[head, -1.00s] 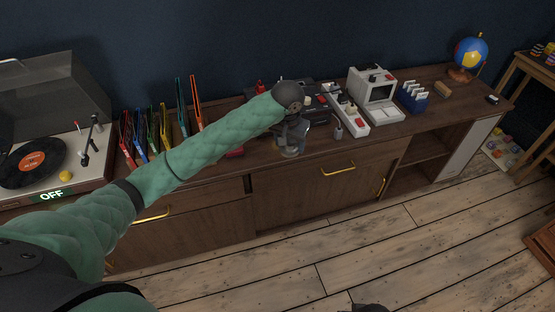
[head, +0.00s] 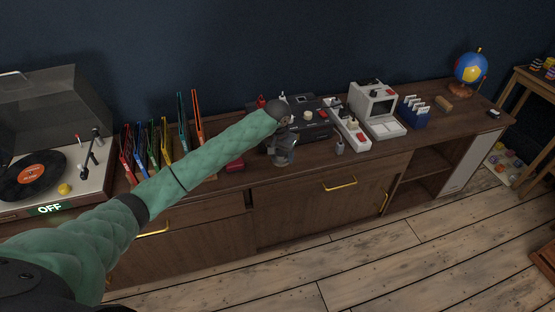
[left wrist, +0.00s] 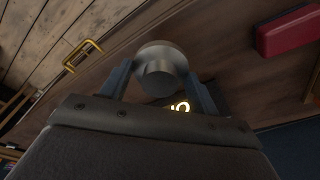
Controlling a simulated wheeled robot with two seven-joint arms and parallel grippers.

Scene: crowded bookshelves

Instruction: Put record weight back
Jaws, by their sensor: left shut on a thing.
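My left gripper (head: 283,157) is at the front edge of the wooden sideboard, in front of the black device. In the left wrist view its two fingers (left wrist: 160,88) are shut on a silver round metal piece, the record weight (left wrist: 161,68). In the head view the weight is too small to tell apart from the gripper. The record player (head: 85,178) stands at the far left with its lid up. A black record with an orange label (head: 38,172) lies on it, and its display reads OFF. My right gripper is not in view.
Several coloured upright holders (head: 160,142) stand between the record player and my arm. A red box (head: 235,165) lies near the front edge. A black device (head: 312,125), a white computer (head: 374,105) and a globe (head: 471,70) stand to the right.

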